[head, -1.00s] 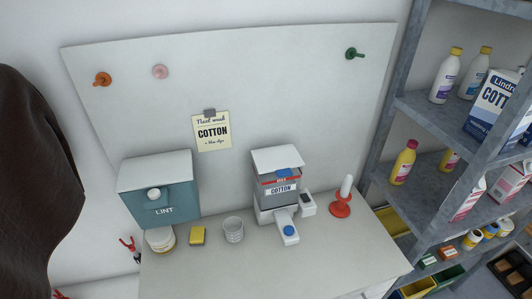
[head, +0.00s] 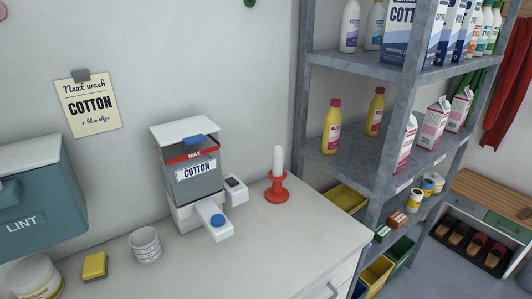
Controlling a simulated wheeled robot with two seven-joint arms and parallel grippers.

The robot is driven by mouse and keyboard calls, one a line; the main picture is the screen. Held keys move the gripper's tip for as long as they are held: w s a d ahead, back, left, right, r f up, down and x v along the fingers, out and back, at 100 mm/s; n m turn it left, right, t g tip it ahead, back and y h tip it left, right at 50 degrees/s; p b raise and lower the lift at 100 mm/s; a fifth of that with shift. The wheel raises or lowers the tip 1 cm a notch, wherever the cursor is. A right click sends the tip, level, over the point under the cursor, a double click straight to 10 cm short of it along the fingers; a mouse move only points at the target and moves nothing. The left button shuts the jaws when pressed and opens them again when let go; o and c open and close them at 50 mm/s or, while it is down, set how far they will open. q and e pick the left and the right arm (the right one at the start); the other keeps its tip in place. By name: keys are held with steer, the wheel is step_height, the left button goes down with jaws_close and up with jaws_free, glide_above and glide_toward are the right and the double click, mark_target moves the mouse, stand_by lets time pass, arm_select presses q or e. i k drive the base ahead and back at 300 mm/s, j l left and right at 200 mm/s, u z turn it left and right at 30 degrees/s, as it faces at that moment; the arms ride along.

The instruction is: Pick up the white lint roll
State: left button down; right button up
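No thing is clearly marked as the white lint roll. A slim white upright piece (head: 278,161) stands in a red holder (head: 277,188) on the counter, right of the cotton dispenser. Small cylinders (head: 427,187) with white, yellow and blue parts stand on a lower level of the grey shelf; they are too small to identify. A white ribbed cup (head: 146,248) stands on the counter left of the dispenser. Neither of my grippers is in view.
The counter (head: 290,240) is clear at its front right. The cotton dispenser (head: 199,180), a yellow sponge (head: 95,267), a white tub (head: 36,281) and a teal LINT box (head: 35,195) line the wall. The grey shelf (head: 345,165) holds bottles and cartons; a bench (head: 490,210) is beyond.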

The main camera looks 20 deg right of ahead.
mark_target(416, 196)
steer(key=z, duration=1.7)
